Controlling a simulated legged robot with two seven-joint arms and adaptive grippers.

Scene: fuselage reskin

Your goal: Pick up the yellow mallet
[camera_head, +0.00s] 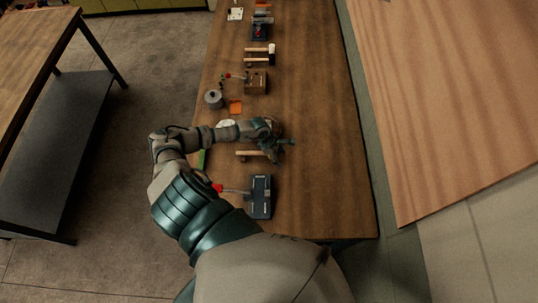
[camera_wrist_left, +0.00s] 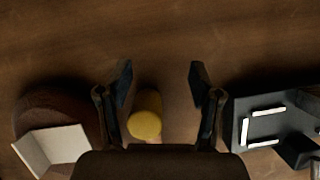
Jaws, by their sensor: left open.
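The yellow mallet shows in the left wrist view as a yellow rounded end (camera_wrist_left: 145,118) between the two fingers, nearer the left finger. In the head view, a pale wooden handle (camera_head: 246,154) lies on the workbench, apparently the mallet's. Its head is hidden there by my left gripper (camera_head: 285,147). My left gripper also shows in the left wrist view (camera_wrist_left: 160,80); its fingers are apart, on either side of the yellow end, with visible gaps. I cannot tell how high it is above the bench. My right gripper is not in view.
A dark box (camera_head: 260,197) with a red-knobbed lever stands nearer me on the bench (camera_head: 317,110). Beyond lie an orange piece (camera_head: 236,106), a grey pot (camera_head: 213,98), a brown box (camera_head: 256,82) and a black-and-white mallet (camera_head: 260,55). The bench's right side is clear.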

